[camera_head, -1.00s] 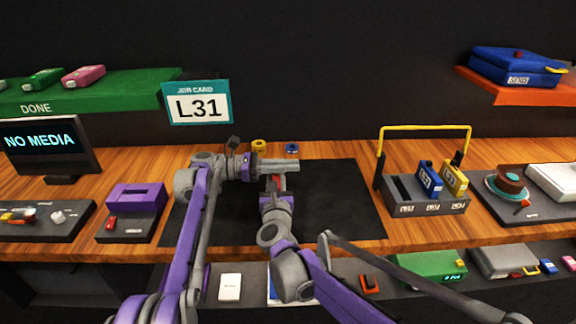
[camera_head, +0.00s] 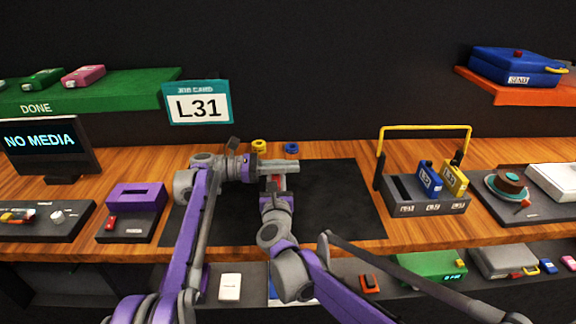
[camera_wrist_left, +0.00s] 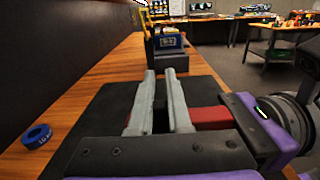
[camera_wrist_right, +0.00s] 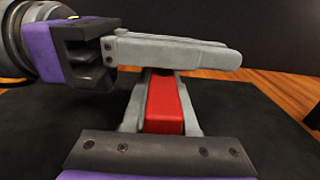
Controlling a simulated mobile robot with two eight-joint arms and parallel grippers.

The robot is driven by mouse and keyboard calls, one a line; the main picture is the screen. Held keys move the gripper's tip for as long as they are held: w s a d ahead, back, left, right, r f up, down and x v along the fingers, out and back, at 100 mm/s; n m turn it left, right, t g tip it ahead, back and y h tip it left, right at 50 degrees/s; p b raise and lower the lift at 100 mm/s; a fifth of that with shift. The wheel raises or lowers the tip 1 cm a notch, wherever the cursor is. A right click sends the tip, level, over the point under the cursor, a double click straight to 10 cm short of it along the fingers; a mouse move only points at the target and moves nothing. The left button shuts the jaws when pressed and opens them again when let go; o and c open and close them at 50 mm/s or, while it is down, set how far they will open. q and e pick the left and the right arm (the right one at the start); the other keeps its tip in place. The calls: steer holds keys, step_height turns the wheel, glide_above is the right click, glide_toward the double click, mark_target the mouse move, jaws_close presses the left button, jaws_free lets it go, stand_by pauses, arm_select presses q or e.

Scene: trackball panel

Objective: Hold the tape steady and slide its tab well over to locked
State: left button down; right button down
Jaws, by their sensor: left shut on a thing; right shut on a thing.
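The tape is a red, narrow block (camera_wrist_right: 165,105) over the dark mat. My right gripper (camera_wrist_right: 163,85) is shut on its sides; the tape also shows as a small red patch in the head view (camera_head: 278,183). My left gripper (camera_head: 292,166) comes in from the left, its grey fingers lying across the tape's far end, almost touching my right fingertips. In the left wrist view, the tape (camera_wrist_left: 212,117) runs off to the right of my left fingers. They are shut on its far end, but the fingers hide the grip. The tab and any lock marking are hidden.
The black mat (camera_head: 340,205) is clear to the right of my grippers. A yellow roll (camera_head: 259,145) and a blue roll (camera_head: 292,148) lie behind. A rack (camera_head: 425,205) with blue and yellow cartridges stands right. A purple slotted box (camera_head: 136,197) stands left; the job card (camera_head: 199,104) reads L31.

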arm_select(q)
steer(key=shift+s, duration=0.75)
steer(key=c, duration=0.8)
jaws_free()
steer(key=shift+c, duration=0.2)
steer(key=a, duration=1.2)
steer(key=shift+a, duration=0.15)
